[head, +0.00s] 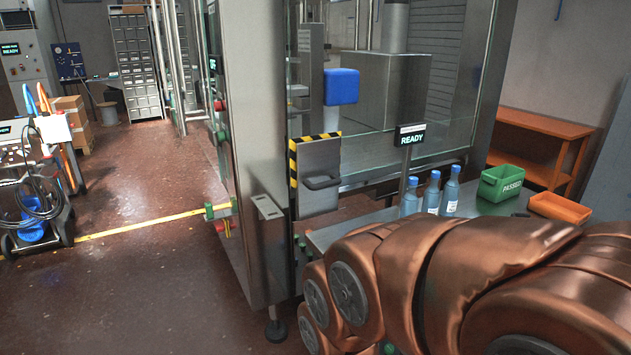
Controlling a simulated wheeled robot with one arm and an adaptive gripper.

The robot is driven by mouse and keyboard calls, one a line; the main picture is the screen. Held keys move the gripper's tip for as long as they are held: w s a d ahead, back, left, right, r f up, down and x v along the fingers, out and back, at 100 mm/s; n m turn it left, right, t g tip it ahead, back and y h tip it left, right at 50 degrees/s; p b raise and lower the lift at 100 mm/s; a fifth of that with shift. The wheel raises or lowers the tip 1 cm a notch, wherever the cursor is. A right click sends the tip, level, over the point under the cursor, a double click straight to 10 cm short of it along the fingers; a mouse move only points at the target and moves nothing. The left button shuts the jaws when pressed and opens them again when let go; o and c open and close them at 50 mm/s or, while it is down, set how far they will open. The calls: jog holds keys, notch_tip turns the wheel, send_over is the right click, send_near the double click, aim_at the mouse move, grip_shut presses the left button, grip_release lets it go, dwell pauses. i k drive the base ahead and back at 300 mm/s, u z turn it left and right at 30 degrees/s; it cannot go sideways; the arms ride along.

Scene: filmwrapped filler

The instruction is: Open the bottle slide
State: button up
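A grey panel (317,160) with a black-and-yellow striped edge sits on the front of the glass-walled machine, left of the middle. It has a protruding dark handle (321,183) low on its face. It looks like the bottle slide, but no label on it can be read. My copper-coloured arm fills the lower right, in front of the machine's bench. My gripper is not visible. Nothing of mine is seen touching the panel or its handle.
Several blue-capped bottles (431,194) stand on the metal bench beside a READY sign (410,138). A green bin (500,183) marked PASSED and an orange bin (559,208) are to their right. A metal post (268,250) stands left of the panel. Open floor (150,280) lies left.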

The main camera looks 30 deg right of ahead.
aim_at(317, 162)
jog(key=u, duration=0.05)
jog(key=k, duration=0.5)
jog(key=z, duration=0.85)
jog(key=i, duration=0.7)
jog(key=u, duration=0.95)
